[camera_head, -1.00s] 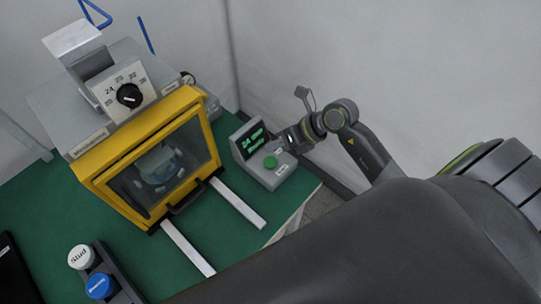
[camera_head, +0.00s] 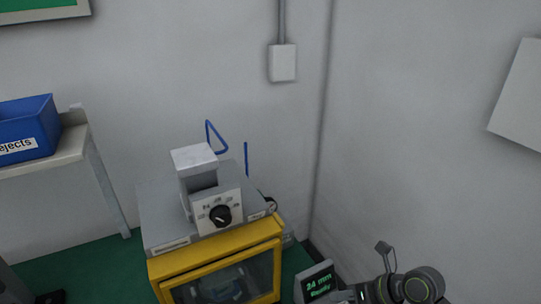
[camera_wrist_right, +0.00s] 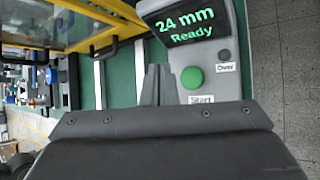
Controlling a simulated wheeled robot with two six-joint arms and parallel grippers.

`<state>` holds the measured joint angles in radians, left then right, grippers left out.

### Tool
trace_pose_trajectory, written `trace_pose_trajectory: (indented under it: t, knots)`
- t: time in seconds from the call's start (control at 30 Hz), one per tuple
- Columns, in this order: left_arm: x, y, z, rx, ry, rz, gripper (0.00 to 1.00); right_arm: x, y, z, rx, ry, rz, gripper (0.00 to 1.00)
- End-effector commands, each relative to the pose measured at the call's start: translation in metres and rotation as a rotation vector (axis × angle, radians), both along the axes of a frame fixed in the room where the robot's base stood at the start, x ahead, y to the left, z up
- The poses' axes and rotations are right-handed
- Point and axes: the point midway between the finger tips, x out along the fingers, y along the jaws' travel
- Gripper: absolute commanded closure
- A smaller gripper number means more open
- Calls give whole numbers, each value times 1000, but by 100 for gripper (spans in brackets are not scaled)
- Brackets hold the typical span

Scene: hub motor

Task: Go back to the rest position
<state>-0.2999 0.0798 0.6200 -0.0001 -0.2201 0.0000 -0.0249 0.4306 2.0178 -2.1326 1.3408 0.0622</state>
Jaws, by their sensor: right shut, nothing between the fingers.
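My right gripper (camera_wrist_right: 157,86) is shut and empty. In the right wrist view its fingers point at the control box, just left of the green Start button (camera_wrist_right: 192,77); I cannot tell if they touch the box. In the head view my right gripper (camera_head: 342,296) is at the bottom edge, beside the control box (camera_head: 317,283), partly cut off. The box's screen (camera_wrist_right: 183,22) reads "24 mm Ready".
The yellow-framed machine (camera_head: 215,248) with a window and black dial (camera_head: 220,215) stands left of the control box on a green table (camera_head: 90,268). A blue rejects bin (camera_head: 27,125) sits on a shelf at far left. A wall rises behind.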

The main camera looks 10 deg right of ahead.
Motion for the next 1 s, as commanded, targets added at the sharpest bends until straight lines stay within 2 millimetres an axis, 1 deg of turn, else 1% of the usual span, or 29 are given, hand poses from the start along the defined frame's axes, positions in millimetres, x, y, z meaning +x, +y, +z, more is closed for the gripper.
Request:
trace_pose_trajectory:
  t: [0.07,0.17,0.27,0.3,0.37,0.4,0.47,0.5,0.57,0.6,0.67,0.73,0.8,0.87,0.9,0.97,1.0]
  knots:
    - [0,0,0,0,0,0,100,1,6,6,43,-23,-7,100]
    - [0,0,0,0,0,0,100,4,21,23,162,-87,-33,100]
    - [0,0,0,0,0,0,100,7,36,54,345,-175,-88,100]
    - [0,0,0,0,0,0,100,9,40,68,428,-212,-120,100]
    - [0,0,0,0,0,0,100,11,42,89,549,-259,-173,100]
    - [0,0,0,0,0,0,100,12,41,103,629,-289,-213,100]
    - [0,0,0,0,0,0,100,13,37,123,748,-326,-280,100]
    - [0,0,0,0,0,0,100,13,32,135,825,-347,-329,100]
    - [0,0,0,0,0,0,100,14,21,151,938,-376,-410,100]
    - [0,0,0,0,0,0,100,14,13,160,1013,-390,-467,100]
    - [0,0,0,0,0,0,100,13,-2,171,1119,-406,-560,100]
    - [0,0,0,0,0,0,100,11,-22,180,1238,-417,-677,100]
    - [0,0,0,0,0,0,100,9,-44,183,1349,-416,-805,100]
    - [0,0,0,0,0,0,100,6,-63,181,1436,-407,-921,100]
    - [0,0,0,0,0,0,100,3,-75,178,1490,-396,-1003,100]
    - [0,0,0,0,0,0,100,-3,-93,170,1566,-372,-1128,100]
    - [0,0,0,0,0,0,100,-7,-104,163,1608,-352,-1217,100]
